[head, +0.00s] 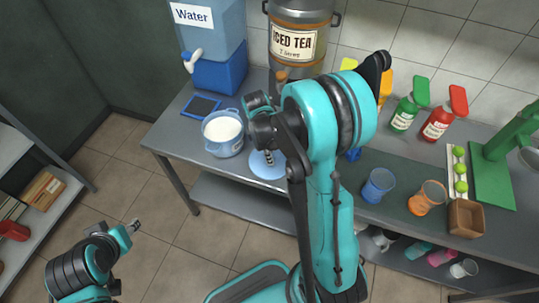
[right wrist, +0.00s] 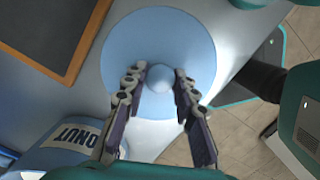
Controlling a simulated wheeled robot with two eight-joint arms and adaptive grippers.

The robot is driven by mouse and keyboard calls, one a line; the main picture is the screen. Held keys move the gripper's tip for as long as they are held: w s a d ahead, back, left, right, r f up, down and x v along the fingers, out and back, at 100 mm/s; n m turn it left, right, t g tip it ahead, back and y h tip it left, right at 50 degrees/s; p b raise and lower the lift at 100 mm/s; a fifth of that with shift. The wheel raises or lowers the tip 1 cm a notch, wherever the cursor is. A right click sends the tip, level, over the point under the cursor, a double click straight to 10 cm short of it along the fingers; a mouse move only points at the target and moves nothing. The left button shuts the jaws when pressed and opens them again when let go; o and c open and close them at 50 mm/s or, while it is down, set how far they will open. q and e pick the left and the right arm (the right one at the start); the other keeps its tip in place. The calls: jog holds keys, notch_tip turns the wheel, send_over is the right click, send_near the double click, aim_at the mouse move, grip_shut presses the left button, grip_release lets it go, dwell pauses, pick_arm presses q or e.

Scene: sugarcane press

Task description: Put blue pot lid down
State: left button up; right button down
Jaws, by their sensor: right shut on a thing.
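The blue pot lid (head: 267,170) is a light blue disc, at the front edge of the grey table in the head view. In the right wrist view the lid (right wrist: 195,45) shows face-on, with its round knob between the fingertips. My right gripper (right wrist: 160,82) is shut on that knob. In the head view the right gripper (head: 268,156) is partly covered by my arm. I cannot tell whether the lid touches the table. The blue pot (head: 224,149), open with white contents, stands left of the lid. My left gripper (head: 133,226) is low at the left, away from the table; its jaw opening is unclear.
A water dispenser (head: 215,45) and an iced tea urn (head: 296,70) stand behind. A small dark board (head: 201,107) lies left of the pot. Blue (head: 378,186) and orange (head: 428,198) cups, bottles and a wooden box (head: 466,218) are to the right. A lower shelf holds cups.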

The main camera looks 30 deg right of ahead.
aim_at(265, 160)
jog(key=shift+f, duration=0.15)
jog(key=c, duration=1.2)
grip_release()
jog(key=shift+r, duration=0.3)
notch_tip(265, 160, up, 11)
jog(key=a+p, duration=0.2)
jog(key=p, duration=0.3)
jog(key=s+a+r+m+t+y, duration=0.1)
jog(key=s+a+r+m+t, duration=0.7)
jog(key=s+m, duration=0.3)
jog(key=shift+a+r+m+y, duration=0.2)
jog(key=shift+r+m+y, duration=0.1)
jog(key=shift+r+m, duration=0.45)
